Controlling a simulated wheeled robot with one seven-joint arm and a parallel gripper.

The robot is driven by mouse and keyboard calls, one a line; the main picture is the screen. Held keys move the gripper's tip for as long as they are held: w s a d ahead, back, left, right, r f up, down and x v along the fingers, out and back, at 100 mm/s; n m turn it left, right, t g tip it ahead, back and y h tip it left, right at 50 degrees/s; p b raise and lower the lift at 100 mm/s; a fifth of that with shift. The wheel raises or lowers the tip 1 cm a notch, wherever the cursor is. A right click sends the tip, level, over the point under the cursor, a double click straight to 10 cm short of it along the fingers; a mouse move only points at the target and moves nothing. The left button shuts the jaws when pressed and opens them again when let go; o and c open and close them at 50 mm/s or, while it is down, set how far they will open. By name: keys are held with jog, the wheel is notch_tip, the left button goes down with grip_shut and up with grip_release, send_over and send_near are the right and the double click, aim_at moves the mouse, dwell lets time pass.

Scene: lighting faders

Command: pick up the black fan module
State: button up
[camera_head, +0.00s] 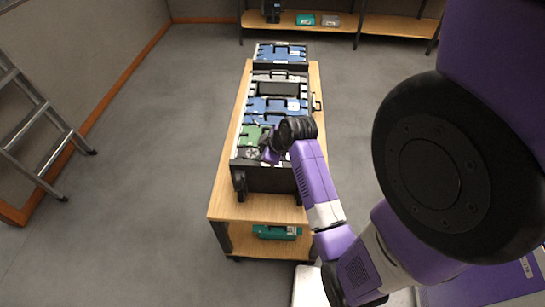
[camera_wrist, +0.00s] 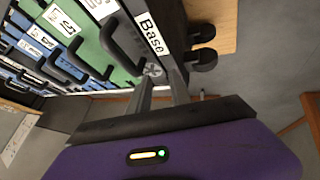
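The black fan module (camera_head: 252,154) sits at the near end of the rack case (camera_head: 262,180), beside a green module (camera_head: 251,135). In the head view my gripper (camera_head: 267,154) is at the right of the module, partly hidden by my wrist.
The case stands on a wooden cart (camera_head: 230,195) with blue modules (camera_head: 272,104) farther back. A teal box (camera_head: 277,232) lies on the cart's lower shelf. A ladder (camera_head: 35,125) stands left, and a shelf (camera_head: 345,22) is at the back. The floor left of the cart is clear.

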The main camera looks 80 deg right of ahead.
jog(key=s+d+r+n+y, duration=0.1)
jog(key=s+d+r+y, duration=0.1)
jog(key=s+d+r, duration=0.25)
jog(key=shift+n+g+y, duration=0.3)
jog(key=shift+n+g, duration=0.2)
jog(key=shift+n, duration=0.1)
jog(key=shift+s+f+p+x, duration=0.15)
jog(key=shift+p+x, duration=0.25)
jog(key=shift+x, duration=0.95)
jog(key=shift+s+p+x, duration=0.25)
jog(key=shift+p+x, duration=0.1)
jog(key=shift+x, duration=1)
jog(key=shift+s+f+p+x, duration=0.15)
jog(key=shift+p+x, duration=0.25)
jog(key=shift+x, duration=0.95)
jog(key=shift+r, duration=0.1)
grip_shut()
jog(key=shift+d+r, duration=0.15)
